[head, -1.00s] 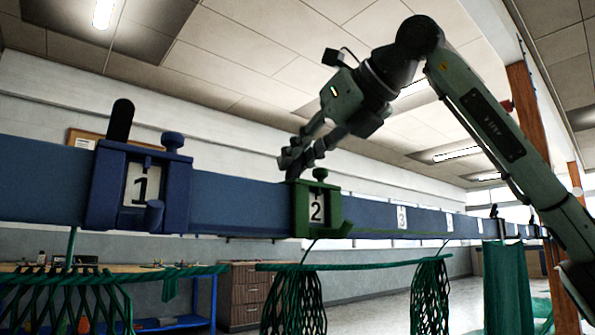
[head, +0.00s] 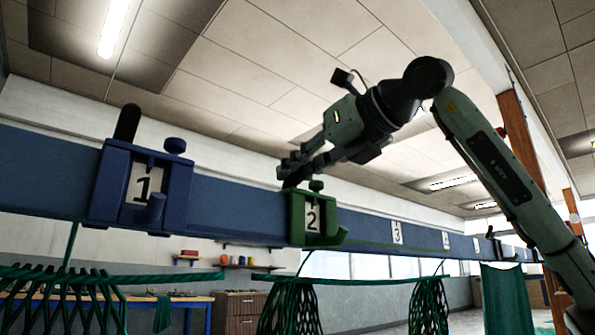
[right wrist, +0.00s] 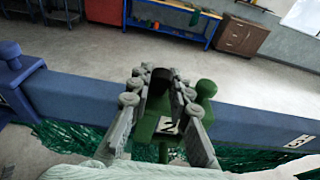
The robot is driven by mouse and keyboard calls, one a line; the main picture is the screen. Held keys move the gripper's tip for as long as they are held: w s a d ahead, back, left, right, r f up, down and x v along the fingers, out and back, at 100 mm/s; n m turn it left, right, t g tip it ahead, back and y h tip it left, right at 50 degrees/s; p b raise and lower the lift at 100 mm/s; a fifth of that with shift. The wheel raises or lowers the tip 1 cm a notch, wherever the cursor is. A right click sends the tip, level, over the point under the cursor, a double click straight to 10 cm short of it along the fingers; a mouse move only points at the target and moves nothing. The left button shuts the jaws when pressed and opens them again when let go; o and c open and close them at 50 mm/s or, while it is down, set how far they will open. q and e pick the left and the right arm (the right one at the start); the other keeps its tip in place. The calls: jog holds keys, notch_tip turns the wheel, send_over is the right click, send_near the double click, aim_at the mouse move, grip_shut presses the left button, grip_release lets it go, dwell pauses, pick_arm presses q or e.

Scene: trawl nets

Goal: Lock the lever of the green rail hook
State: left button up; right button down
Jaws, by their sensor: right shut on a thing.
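The green rail hook (head: 298,222) with the number 2 plate sits on the blue rail (head: 240,200) in the head view. It also shows in the right wrist view (right wrist: 150,125). A green knob (head: 316,186) stands at its top right. My right gripper (head: 290,172) is above the hook's left part, shut on its dark lever (right wrist: 159,88), which stands up between the fingers in the right wrist view. The fingers mostly hide the lever in the head view. My left gripper is not in view.
A blue hook (head: 175,192) numbered 1, with an upright black lever (head: 127,123), sits on the rail to the left. Plate 3 (head: 397,233) is farther right. Green nets (head: 290,305) hang below. A wooden post (head: 520,140) stands at right.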

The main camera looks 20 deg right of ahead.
jog(key=c, duration=1.4)
grip_release()
jog(key=shift+s, duration=0.1)
jog(key=v, duration=1.2)
